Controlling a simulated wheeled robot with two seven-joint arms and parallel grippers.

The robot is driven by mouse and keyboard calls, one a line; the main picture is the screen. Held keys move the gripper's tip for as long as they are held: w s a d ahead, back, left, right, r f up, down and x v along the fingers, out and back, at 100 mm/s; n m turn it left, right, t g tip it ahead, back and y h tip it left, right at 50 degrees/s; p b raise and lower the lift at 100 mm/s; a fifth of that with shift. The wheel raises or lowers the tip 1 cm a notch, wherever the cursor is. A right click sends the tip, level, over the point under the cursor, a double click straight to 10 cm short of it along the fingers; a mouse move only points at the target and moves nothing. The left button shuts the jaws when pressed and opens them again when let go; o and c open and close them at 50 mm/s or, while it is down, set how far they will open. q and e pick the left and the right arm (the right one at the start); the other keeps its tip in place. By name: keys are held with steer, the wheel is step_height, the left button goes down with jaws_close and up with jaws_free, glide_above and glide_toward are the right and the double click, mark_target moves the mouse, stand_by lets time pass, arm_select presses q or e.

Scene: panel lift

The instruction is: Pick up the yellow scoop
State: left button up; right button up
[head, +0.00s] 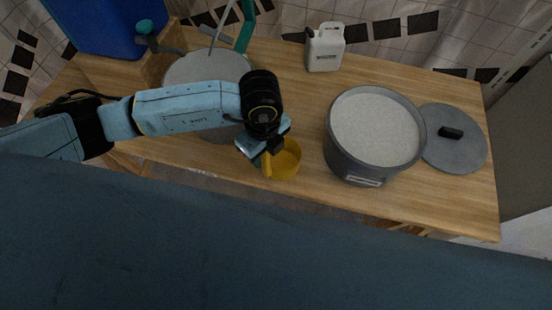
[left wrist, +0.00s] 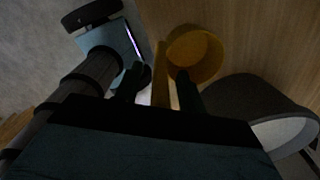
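The yellow scoop (head: 287,160) stands on the wooden table, left of the large grey pot (head: 334,152). My left gripper (head: 264,150) is over the scoop's handle side and partly hides it in the head view. In the left wrist view the scoop's round cup (left wrist: 205,58) is just ahead of the fingers. Its straight handle (left wrist: 160,72) runs between the two fingertips of the left gripper (left wrist: 160,88). The fingers are apart, with a gap showing beside the handle. My right gripper is not in view.
The grey pot is full of white grains (head: 375,128). A grey lid (head: 455,140) lies right of it. A white jug (head: 325,48) stands at the back. Another round grey vessel (head: 205,68) and a blue container (head: 100,25) are at the left. Front table space is clear.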

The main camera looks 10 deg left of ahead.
arm_select(q)
steer(key=shift+c, duration=0.4)
jaws_close()
steer(key=shift+r, duration=0.15)
